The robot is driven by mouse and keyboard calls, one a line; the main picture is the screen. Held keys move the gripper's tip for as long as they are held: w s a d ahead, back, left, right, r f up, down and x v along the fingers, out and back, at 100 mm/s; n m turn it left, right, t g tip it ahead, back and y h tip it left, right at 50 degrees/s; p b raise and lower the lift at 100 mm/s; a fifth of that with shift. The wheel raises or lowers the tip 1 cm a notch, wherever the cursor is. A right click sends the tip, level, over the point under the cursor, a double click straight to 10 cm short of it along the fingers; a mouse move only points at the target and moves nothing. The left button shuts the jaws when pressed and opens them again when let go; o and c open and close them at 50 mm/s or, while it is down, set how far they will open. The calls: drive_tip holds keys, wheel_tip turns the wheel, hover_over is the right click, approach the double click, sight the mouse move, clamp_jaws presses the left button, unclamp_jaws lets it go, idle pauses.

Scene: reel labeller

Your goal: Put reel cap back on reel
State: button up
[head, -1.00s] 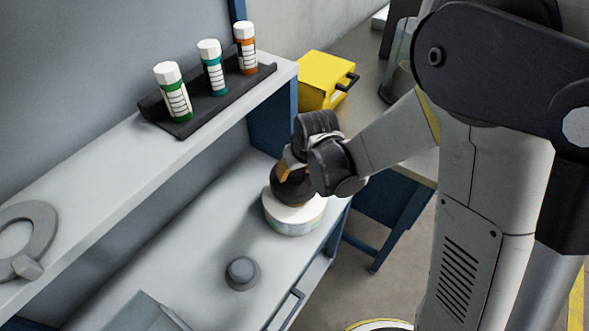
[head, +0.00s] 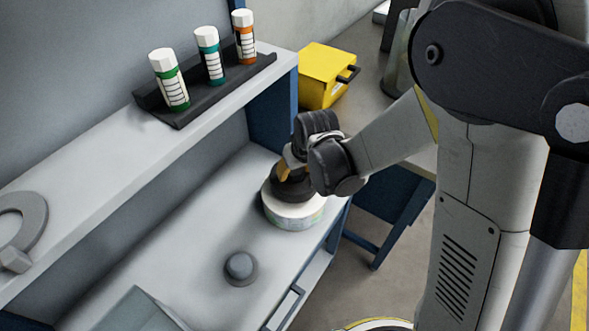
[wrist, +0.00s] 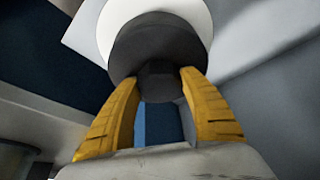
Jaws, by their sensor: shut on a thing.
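The reel (head: 292,216), a white round drum with a pale label band, stands on the bench near its front right edge. The dark round reel cap (head: 293,190) is at the top of the reel. I cannot tell whether it is fully seated or slightly above it. My gripper (head: 287,168) is shut on the cap's knob from above. In the wrist view, the yellow fingers (wrist: 160,85) hold the dark knob of the cap (wrist: 158,42), and the white reel (wrist: 202,18) shows behind the cap's edge.
A grey round knob-like piece (head: 240,267) sits on the bench. The shelf above holds a dark rack (head: 205,98) with three capped tubes and a grey ring-shaped tool (head: 35,222). A yellow box (head: 322,78) stands behind. Bench between the reel and grey piece is clear.

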drive_tip(key=shift+f+b, duration=0.65)
drive_tip(key=shift+f, duration=0.2)
drive_tip(key=o, duration=1.5)
drive_tip(key=shift+c, duration=0.2)
drive_tip(key=shift+r, duration=0.15)
drive_tip(key=v, duration=1.1)
drive_tip(key=shift+s+r, duration=0.2)
drive_tip(key=shift+r, duration=0.2)
